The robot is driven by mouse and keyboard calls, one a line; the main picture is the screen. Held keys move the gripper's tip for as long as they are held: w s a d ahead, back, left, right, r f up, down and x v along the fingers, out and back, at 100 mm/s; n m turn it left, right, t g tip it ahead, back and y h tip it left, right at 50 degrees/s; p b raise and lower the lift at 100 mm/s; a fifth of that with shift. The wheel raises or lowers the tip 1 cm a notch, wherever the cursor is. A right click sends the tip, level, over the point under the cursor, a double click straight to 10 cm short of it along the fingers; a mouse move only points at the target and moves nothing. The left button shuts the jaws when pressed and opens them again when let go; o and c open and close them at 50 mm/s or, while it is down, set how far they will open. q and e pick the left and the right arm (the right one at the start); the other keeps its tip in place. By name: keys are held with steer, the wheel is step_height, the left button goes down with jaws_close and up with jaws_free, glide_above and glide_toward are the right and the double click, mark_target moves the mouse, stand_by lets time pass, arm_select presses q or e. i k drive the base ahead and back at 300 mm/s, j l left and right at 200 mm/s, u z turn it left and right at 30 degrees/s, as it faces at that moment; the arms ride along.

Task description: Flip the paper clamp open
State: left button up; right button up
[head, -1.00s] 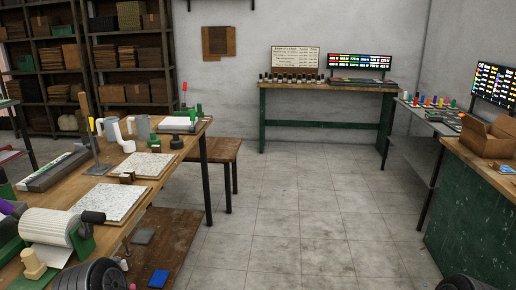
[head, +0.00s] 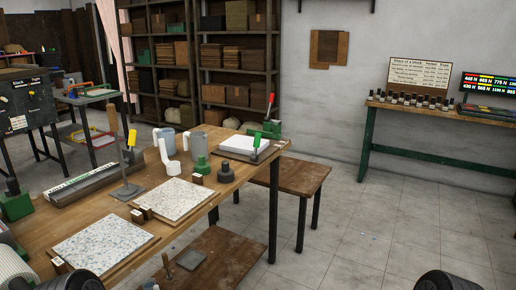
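A stack of white paper (head: 244,144) lies at the far right corner of the wooden workbench (head: 95,215). A green clamp (head: 268,129) with an upright red-tipped handle stands at its back right edge. A second lever with a bright green handle (head: 256,142) stands at its front right. I cannot tell from here which is the paper clamp, or whether either is open. Neither gripper is in view; only dark rounded parts of my arms show at the bottom edge.
Two speckled mosaic sheets (head: 104,244) (head: 173,200) lie on the bench. A dark knobbed block (head: 226,173), a green-based piece (head: 201,165) and pale jugs (head: 165,139) stand before the paper. A low wooden table (head: 290,174) adjoins the bench. The floor (head: 350,245) to the right is clear.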

mark_target(254, 157)
steer(key=i+l+z, duration=0.1)
steer(key=i+l, duration=0.25)
steer(key=i+l+z, duration=0.1)
steer(key=i+l, duration=0.2)
steer(key=i, duration=0.15)
steer(key=i+l, duration=0.25)
steer(key=i, duration=0.2)
steer(key=i+l+z, duration=0.15)
steer(key=i, duration=0.3)
steer(key=i+l+z, duration=0.1)
steer(key=i+l, duration=0.25)
steer(key=i, duration=0.05)
